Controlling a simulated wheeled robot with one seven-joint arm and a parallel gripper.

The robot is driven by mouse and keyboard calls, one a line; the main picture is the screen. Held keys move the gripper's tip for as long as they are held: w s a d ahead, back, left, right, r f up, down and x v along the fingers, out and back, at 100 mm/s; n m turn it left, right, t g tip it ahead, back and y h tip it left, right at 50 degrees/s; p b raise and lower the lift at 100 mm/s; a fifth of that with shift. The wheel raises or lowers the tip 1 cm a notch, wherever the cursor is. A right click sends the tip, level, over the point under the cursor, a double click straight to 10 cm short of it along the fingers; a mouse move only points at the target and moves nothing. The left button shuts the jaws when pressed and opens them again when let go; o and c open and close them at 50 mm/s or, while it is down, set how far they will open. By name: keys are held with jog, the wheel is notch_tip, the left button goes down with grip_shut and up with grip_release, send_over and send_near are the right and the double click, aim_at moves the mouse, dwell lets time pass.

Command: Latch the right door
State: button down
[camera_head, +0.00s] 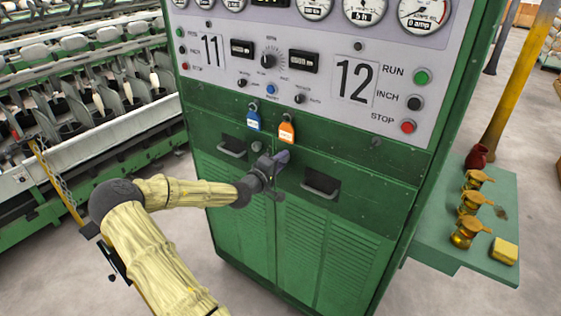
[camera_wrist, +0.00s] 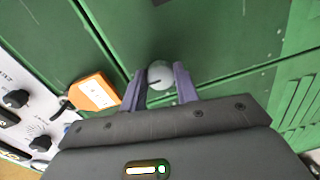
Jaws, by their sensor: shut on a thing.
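The right door (camera_head: 338,247) is a green louvred panel with a recessed handle (camera_head: 321,184); it looks flush with the cabinet front. My gripper (camera_head: 277,163) is at the upper part of the doors, left of that handle and below the orange tag. In the wrist view, my gripper (camera_wrist: 159,70) has its two purple fingers on either side of a round grey latch knob (camera_wrist: 160,76), shut on it. In the head view the knob is hidden by my gripper.
A blue tag (camera_head: 253,122) and an orange tag (camera_head: 287,132) hang above the doors, under the control panel (camera_head: 320,62). The left door (camera_head: 236,195) has its own recessed handle. A green side shelf (camera_head: 440,235) holds brass cups and a yellow block. Spinning machinery (camera_head: 90,160) stands left.

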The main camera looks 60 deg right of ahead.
jog(key=shift+w, duration=0.15)
jog(key=c, duration=1.1)
grip_release()
jog(key=shift+o, duration=0.2)
jog(key=w+a+b, duration=0.2)
jog(key=a+b, duration=0.2)
jog(key=a, duration=1.3)
jog(key=shift+w+a+r, duration=0.15)
jog(key=shift+w+r, duration=0.05)
jog(key=shift+r, duration=0.15)
